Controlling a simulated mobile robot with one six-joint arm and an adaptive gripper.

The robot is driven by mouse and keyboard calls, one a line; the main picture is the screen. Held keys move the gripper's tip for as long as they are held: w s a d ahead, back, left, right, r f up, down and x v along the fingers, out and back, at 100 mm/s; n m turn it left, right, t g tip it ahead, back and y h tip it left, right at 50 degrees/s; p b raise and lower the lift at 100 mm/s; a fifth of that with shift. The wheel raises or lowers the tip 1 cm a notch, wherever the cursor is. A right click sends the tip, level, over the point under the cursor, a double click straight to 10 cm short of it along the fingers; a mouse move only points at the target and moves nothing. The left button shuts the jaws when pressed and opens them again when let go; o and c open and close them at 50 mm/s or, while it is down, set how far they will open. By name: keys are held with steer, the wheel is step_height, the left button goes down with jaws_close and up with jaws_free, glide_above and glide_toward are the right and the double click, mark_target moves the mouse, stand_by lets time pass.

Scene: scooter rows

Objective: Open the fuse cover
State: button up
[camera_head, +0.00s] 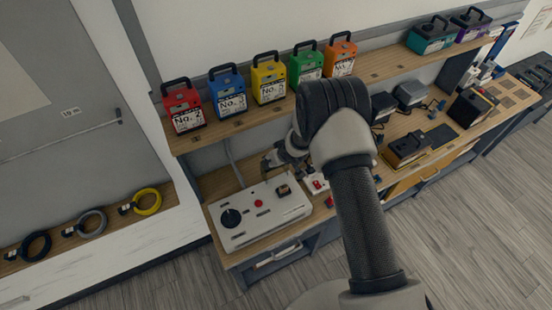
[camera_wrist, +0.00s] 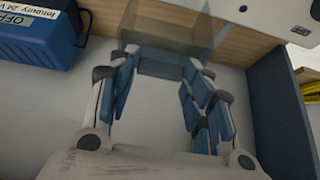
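A clear, see-through panel (camera_wrist: 168,22), which looks like the fuse cover, shows at the top middle of the wrist view. A dark grey block (camera_wrist: 161,67) lies along its lower edge, between my fingertips. My gripper (camera_wrist: 162,62) is open, its blue-padded fingers on either side of that block; I cannot tell whether they touch it. In the head view my gripper (camera_head: 272,162) is small and partly hidden by my arm, just behind the white control panel (camera_head: 245,236). The panel has a black knob, a red button and a small dark unit (camera_head: 283,190).
A blue box (camera_wrist: 35,32) is close on the left in the wrist view. A shelf above the bench holds red (camera_head: 183,109), blue (camera_head: 228,92), yellow, green and orange cases. Cable coils (camera_head: 91,223) lie left. Open floor (camera_head: 470,220) is at right.

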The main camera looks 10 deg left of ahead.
steer(key=shift+o, duration=1.4)
steer(key=shift+s+d+f, duration=0.15)
steer(key=shift+s+f, duration=0.1)
steer(key=shift+f, duration=0.15)
steer(key=shift+w+r, duration=0.1)
steer(key=shift+r, duration=0.05)
steer(key=shift+r, duration=0.2)
steer(key=v, duration=1.1)
steer(key=shift+r, duration=0.3)
